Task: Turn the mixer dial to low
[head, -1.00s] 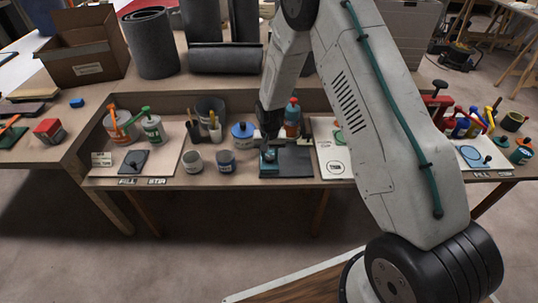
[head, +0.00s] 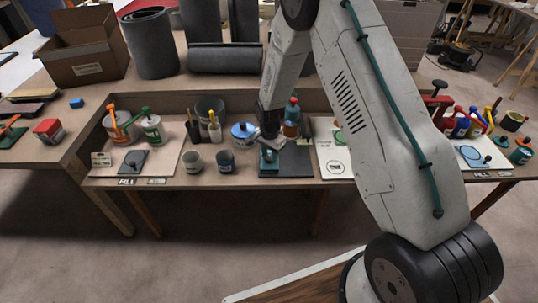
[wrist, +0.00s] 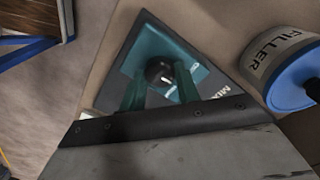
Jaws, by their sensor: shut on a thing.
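The mixer's black dial (wrist: 160,72) sits on a teal plate (wrist: 143,52) in the wrist view, and a pale mark shows on its top. My gripper (wrist: 160,82) has its two teal fingers closed on either side of the dial. A dark base (wrist: 222,84) with "MIX" lettering lies under the plate. In the head view the mixer's dark base (head: 297,168) is at the front of the middle table, with my gripper (head: 268,154) low over its left part. The dial is hidden there. I cannot read which setting it points to.
A filler can (wrist: 290,72) with a blue lid stands close beside the mixer. A bottle with a red cap (head: 292,112) stands behind.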

